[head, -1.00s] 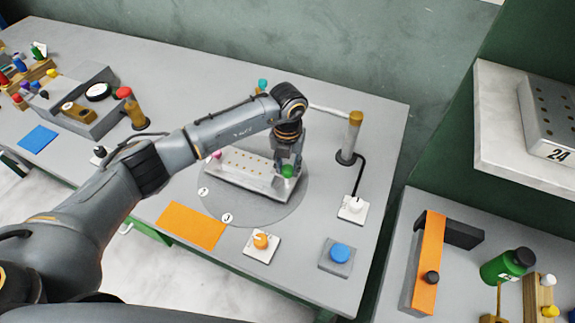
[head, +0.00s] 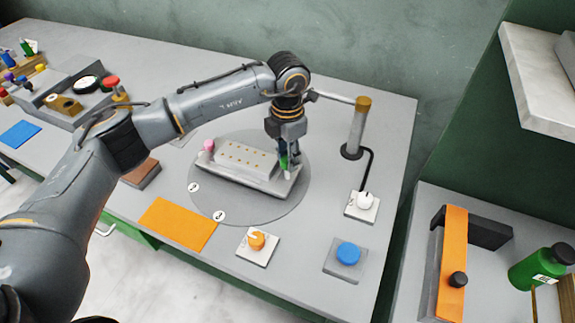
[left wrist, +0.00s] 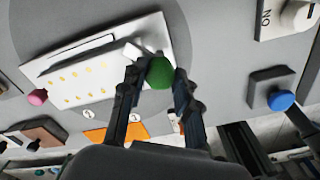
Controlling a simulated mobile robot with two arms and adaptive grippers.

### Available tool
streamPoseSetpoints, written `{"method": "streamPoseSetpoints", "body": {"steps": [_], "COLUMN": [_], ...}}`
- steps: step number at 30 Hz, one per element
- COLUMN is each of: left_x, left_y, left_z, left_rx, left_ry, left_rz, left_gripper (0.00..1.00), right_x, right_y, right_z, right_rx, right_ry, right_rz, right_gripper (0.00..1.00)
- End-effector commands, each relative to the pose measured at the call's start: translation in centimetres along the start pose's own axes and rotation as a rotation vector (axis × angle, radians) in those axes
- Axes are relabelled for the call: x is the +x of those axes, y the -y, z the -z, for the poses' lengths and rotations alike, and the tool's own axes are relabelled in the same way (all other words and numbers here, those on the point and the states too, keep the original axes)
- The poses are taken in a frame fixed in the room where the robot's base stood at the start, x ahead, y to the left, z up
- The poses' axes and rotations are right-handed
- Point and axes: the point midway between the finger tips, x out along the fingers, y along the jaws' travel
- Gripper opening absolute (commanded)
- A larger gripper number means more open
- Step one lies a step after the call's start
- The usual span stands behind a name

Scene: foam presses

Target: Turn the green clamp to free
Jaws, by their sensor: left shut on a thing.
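The green clamp (left wrist: 159,73) has a round green knob and sits at one end of the white press plate (left wrist: 50,70). In the head view, the green clamp (head: 283,162) is partly hidden by my left gripper (head: 287,158), which points down over the right end of the plate. In the left wrist view, the fingers of my left gripper (left wrist: 157,80) stand on both sides of the knob, shut on it. A pink knob (head: 208,146) is at the plate's other end. My right gripper is not in view.
The plate stands on a round grey disc (head: 235,210). A post (head: 358,125) with a brass top rises to the right. A white switch (head: 364,202), an orange knob (head: 256,240), a blue button (head: 348,253) and an orange mat (head: 178,224) lie around it.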

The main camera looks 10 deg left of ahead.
Motion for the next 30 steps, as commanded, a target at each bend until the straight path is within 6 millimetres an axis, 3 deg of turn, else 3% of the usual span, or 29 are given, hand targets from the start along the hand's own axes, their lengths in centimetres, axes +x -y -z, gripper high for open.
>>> {"method": "streamPoseSetpoints", "body": {"steps": [1, 12, 30], "left_x": [0.6, 0.5, 0.1], "left_y": [-0.1, 0.0, 0.1], "left_z": [-0.1, -0.1, 0.0], "left_rx": [0.045, 0.395, 0.762], "left_ry": [0.002, 0.002, 0.001], "left_rz": [-0.004, -0.003, 0.0], "left_gripper": [0.0, 0.0, 0.0], "right_x": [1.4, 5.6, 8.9], "right_y": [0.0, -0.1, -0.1], "right_z": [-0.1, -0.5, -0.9], "right_rx": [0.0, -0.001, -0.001], "right_ry": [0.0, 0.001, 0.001], "right_rz": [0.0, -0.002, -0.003], "right_gripper": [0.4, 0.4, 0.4]}}
